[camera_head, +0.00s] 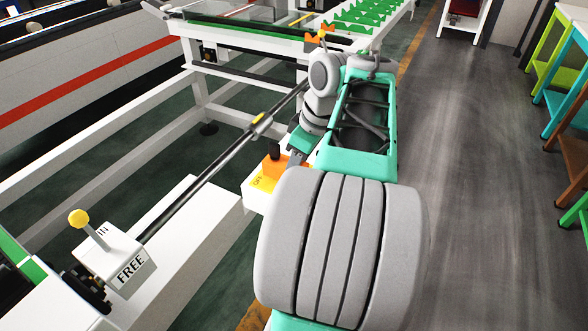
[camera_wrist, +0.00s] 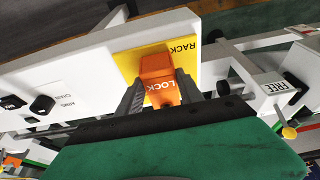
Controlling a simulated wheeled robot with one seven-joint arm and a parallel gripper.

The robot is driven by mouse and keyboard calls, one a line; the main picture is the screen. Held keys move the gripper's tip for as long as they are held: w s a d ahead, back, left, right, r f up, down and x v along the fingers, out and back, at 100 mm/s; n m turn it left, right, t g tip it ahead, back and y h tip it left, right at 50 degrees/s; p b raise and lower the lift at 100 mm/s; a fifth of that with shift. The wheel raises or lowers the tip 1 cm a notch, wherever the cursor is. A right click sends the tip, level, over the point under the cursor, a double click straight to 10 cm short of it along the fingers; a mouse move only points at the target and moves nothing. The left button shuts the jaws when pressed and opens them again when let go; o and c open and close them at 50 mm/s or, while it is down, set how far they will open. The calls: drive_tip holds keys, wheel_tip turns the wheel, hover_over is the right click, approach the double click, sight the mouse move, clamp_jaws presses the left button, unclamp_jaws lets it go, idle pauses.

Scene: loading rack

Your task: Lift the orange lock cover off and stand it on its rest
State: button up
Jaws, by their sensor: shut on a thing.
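The orange lock cover (camera_wrist: 157,68), marked LOCK, is in the middle of the wrist view, over the yellow RACK plate (camera_wrist: 186,50). My gripper (camera_wrist: 160,88) has one finger on each side of the cover and is shut on it. In the head view the orange cover (camera_head: 271,167) shows beside a yellow label on the white box, partly hidden by my gripper (camera_head: 295,158). I cannot tell whether the cover still sits on the plate or is slightly raised. I cannot make out its rest.
A white FREE/IN box (camera_head: 118,258) with a yellow-knobbed lever (camera_head: 79,218) stands at lower left. A dark shaft (camera_head: 215,165) runs from it toward the rack. Black knobs (camera_wrist: 42,104) sit on the white panel. The grey floor at right is open, with coloured benches beyond.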

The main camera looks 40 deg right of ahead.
clamp_jaws()
drive_tip(key=shift+r, duration=0.15)
drive_tip(key=shift+r+p, duration=3.6)
drive_tip(key=shift+r, duration=0.05)
